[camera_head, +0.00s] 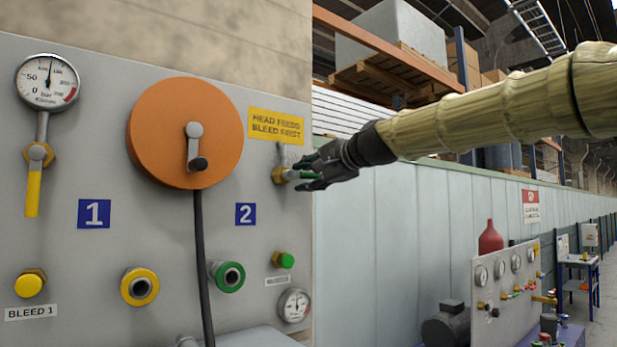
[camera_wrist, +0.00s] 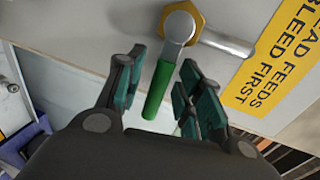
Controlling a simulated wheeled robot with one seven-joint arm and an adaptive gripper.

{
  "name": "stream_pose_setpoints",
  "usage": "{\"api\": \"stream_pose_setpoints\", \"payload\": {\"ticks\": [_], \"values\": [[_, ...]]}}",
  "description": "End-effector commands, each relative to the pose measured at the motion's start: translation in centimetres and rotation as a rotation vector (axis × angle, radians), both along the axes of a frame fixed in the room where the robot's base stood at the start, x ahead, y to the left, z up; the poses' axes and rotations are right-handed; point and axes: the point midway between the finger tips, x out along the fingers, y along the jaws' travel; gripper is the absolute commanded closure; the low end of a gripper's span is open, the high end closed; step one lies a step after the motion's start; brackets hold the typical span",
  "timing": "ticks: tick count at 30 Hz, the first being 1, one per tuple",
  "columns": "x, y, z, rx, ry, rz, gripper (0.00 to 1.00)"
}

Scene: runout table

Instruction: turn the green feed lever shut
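The green feed lever (camera_wrist: 160,88) hangs from a brass valve nut (camera_wrist: 183,20) in the wrist view, with a grey metal neck at its pivot. It lies roughly crosswise to the short pipe (camera_wrist: 226,43). In the head view the brass valve (camera_head: 279,175) is at the panel's right side, below the yellow sign, and the lever points right, partly hidden by my fingers. My gripper (camera_wrist: 158,85) is open, with one finger on each side of the lever; gaps show on both sides. It also shows at the valve in the head view (camera_head: 312,172).
The grey panel (camera_head: 70,140) carries an orange disc (camera_head: 183,133) with a crank and black hose, a gauge (camera_head: 47,82), a yellow lever (camera_head: 33,190), and yellow and green ports. The yellow sign (camera_head: 275,126) is just above the valve. Space right of the panel edge is open.

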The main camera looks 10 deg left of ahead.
Motion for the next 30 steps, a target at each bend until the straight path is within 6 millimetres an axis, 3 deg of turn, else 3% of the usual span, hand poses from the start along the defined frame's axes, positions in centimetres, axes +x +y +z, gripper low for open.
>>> {"api": "stream_pose_setpoints", "payload": {"ticks": [7,21,30], "values": [[-0.9,-1.1,0.4,0.001,-0.001,0.000,0.64],[-5.7,-7.4,1.9,0.001,0.000,0.000,0.64],[-7.2,-9.2,2.3,0.001,0.001,0.000,0.64]]}}
